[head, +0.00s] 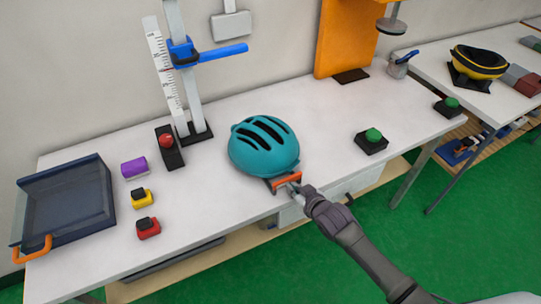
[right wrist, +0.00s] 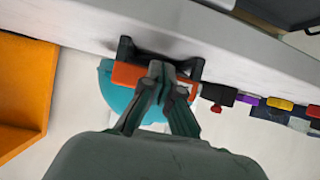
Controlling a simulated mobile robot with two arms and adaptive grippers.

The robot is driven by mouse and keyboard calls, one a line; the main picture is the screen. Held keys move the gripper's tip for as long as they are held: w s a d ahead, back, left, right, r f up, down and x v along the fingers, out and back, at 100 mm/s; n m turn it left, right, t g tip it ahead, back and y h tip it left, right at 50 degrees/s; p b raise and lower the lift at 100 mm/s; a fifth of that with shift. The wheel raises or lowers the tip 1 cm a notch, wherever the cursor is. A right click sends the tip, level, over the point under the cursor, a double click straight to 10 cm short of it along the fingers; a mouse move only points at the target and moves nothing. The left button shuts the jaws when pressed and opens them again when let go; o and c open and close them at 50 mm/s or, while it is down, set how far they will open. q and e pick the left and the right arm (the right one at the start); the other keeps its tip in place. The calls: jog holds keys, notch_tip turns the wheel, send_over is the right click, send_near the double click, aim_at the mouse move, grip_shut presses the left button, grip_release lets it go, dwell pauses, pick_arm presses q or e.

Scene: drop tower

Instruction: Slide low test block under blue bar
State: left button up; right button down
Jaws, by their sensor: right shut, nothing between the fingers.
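The blue bar (head: 222,52) sticks out to the right from the pale upright column (head: 184,92), high above the table. In front and to the right of the column is a teal helmet (head: 262,146), with a dark carrier and an orange front plate (head: 286,179) at its near side. I cannot tell for sure which part is the low test block. My right gripper (head: 292,188) is shut and empty at the orange plate, which also shows in the right wrist view (right wrist: 127,76); whether it touches is unclear. The helmet mostly hides the carrier. My left gripper is not in view.
The white table (head: 320,120) is clear right of the helmet up to a green button box (head: 371,142). A red button box (head: 168,148) stands by the column. Purple (head: 134,168), yellow (head: 141,198) and red (head: 148,228) pieces and a dark tray (head: 105,195) are left.

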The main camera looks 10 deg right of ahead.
aim_at(289, 179)
jog(key=shift+w+a+b, duration=0.3)
jog(key=shift+w, duration=0.5)
jog(key=shift+w+a+b, duration=0.3)
jog(key=shift+w, duration=0.5)
jog(key=shift+w+a+b, duration=0.3)
jog(key=shift+w, duration=0.5)
jog(key=shift+w, duration=0.15)
jog(key=shift+w+a+f+b, duration=0.1)
jog(key=shift+w+a+b, duration=0.25)
jog(key=shift+w+b, duration=0.4)
jog(key=shift+w+a+r+b, duration=0.1)
jog(key=shift+w+a+b, duration=0.35)
jog(key=shift+w, duration=0.65)
jog(key=shift+w+a+f+b, duration=0.1)
jog(key=shift+w+a+b, duration=0.2)
jog(key=shift+w+b, duration=0.45)
jog(key=shift+w+a, duration=0.15)
jog(key=shift+w, duration=0.4)
